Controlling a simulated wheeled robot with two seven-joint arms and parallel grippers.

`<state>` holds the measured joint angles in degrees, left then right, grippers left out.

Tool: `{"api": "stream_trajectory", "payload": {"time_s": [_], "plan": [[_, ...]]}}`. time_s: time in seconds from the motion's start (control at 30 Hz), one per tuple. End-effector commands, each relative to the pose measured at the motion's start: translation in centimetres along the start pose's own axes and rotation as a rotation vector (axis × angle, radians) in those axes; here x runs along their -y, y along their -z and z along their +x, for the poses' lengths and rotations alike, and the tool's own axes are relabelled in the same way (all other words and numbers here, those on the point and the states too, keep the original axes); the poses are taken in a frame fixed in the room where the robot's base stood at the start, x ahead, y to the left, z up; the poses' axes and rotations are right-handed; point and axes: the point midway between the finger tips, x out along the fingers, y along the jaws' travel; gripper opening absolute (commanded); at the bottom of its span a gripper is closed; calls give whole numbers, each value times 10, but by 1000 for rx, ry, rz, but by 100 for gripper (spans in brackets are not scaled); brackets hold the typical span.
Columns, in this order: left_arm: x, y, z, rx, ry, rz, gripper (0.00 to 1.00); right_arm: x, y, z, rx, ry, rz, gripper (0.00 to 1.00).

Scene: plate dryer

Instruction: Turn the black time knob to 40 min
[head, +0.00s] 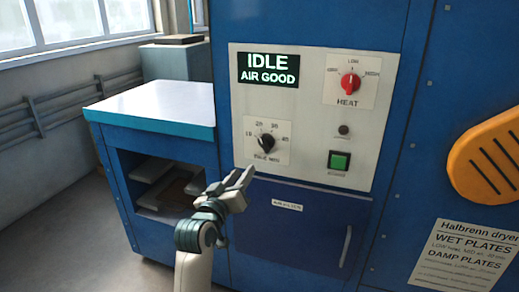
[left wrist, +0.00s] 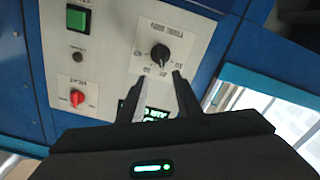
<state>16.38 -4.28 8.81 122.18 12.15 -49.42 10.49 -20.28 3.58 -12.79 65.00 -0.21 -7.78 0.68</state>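The black time knob (head: 266,143) sits on a white dial plate marked 10 to 40 at the lower left of the control panel. Its exact setting is too small to read. It also shows in the left wrist view (left wrist: 160,52), upside down. My left gripper (head: 244,178) is just below the knob in the head view, apart from it. In the left wrist view its two fingers (left wrist: 157,78) are spread with nothing between them, and the knob lies beyond their tips. My right gripper is not in view.
The panel also has a display (head: 268,69) reading IDLE, AIR GOOD, a red heat knob (head: 351,83) and a green button (head: 339,160). A drawer front with a handle (head: 346,246) is below. A white-topped blue cabinet (head: 160,105) stands left.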

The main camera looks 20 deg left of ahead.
Motion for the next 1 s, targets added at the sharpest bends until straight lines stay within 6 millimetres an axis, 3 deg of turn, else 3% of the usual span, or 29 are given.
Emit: {"api": "stream_trajectory", "payload": {"time_s": [0.37, 0.7, 1.0], "plan": [[0, 0, 14, 2, 1, 0, 31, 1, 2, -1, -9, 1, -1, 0], [0, 1, 63, 1, 0, 1, 31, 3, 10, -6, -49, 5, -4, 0], [0, 0, 112, 3, 1, 1, 31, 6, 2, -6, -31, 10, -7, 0]]}}
